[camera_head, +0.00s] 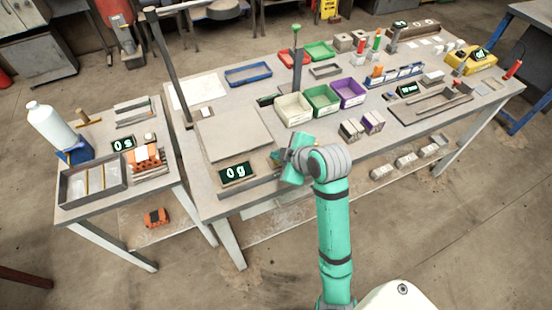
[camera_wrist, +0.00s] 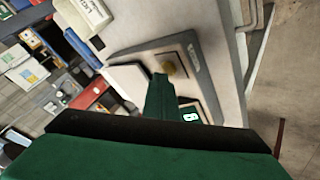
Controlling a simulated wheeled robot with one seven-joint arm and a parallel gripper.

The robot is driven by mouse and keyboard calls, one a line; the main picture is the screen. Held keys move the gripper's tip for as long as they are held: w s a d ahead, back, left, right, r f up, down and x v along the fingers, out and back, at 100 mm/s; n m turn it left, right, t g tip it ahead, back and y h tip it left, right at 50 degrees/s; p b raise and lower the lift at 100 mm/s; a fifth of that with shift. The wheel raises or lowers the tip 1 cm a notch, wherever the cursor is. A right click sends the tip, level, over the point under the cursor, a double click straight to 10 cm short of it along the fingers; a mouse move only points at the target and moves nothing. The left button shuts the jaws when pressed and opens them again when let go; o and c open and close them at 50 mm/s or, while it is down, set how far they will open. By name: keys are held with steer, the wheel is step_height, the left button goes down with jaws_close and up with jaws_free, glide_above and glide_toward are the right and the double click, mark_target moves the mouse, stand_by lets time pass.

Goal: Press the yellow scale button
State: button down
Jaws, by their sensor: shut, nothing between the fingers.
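The scale has a flat grey plate (camera_head: 233,135) and a black display (camera_head: 237,172) reading 0 g, on the near left of the large table. In the head view, my gripper (camera_head: 280,155) is at the right of the display, mostly hidden by my wrist, which also hides the button.
White, green and purple bins (camera_head: 322,97) stand behind my wrist, with small blocks (camera_head: 362,126) to the right. A dark post (camera_head: 172,65) rises behind the plate. A side table at left holds a white bottle (camera_head: 48,125) and a tray (camera_head: 93,182).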

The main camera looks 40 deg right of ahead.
steer(key=shift+w+r, duration=0.1)
steer(key=shift+w, duration=0.05)
steer(key=shift+d+r, duration=0.1)
steer(key=shift+r, duration=0.45)
steer(key=shift+s+d+r, duration=0.1)
steer(key=shift+s+d, duration=0.2)
steer(key=shift+s, duration=0.1)
steer(key=shift+w+a+r, duration=0.1)
steer(key=shift+w+r, duration=0.05)
steer(key=shift+r, duration=1.1)
steer(key=shift+w+a+r, duration=0.1)
steer(key=shift+w+r, duration=0.05)
steer(key=shift+r, duration=1.1)
steer(key=shift+a, duration=0.15)
steer(key=shift+s+d, duration=0.25)
steer(key=shift+d, duration=0.05)
steer(key=shift+a, duration=0.2)
